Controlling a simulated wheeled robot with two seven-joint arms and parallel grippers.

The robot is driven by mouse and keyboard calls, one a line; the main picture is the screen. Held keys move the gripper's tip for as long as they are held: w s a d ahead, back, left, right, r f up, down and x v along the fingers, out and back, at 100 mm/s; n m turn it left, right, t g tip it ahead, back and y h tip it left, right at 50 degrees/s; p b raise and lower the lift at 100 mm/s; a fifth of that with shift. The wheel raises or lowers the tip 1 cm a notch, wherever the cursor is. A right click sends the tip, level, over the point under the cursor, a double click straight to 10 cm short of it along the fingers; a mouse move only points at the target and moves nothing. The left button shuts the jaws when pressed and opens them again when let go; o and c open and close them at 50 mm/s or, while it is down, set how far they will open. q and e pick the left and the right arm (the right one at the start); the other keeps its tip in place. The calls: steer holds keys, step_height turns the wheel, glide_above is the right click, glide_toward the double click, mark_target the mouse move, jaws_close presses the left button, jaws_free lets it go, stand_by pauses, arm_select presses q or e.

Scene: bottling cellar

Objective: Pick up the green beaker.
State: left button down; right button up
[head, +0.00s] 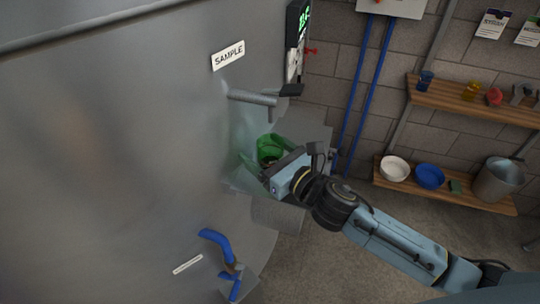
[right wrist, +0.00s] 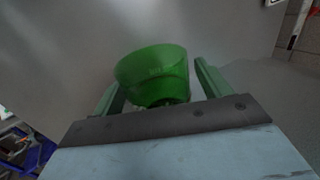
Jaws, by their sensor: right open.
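The green beaker (head: 268,148) stands close to the big steel tank, below the sample tap, in the head view. In the right wrist view the beaker (right wrist: 155,75) is upright or nearly so, with its lower part hidden behind the gripper body. My right gripper (head: 259,170) is at the beaker, coming from the lower right. In the right wrist view its two green fingers (right wrist: 160,88) are open, one on each side of the beaker, with a visible gap on the right. I cannot tell whether the left finger touches it. My left gripper is not in view.
The steel tank (head: 110,150) fills the left side. The sample tap (head: 253,98) juts out above the beaker. A blue-handled valve (head: 216,243) sits low on the tank. Wall shelves (head: 470,101) with bowls, a bucket and small items are at the right.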

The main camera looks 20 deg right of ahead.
steer(key=c, duration=1.2)
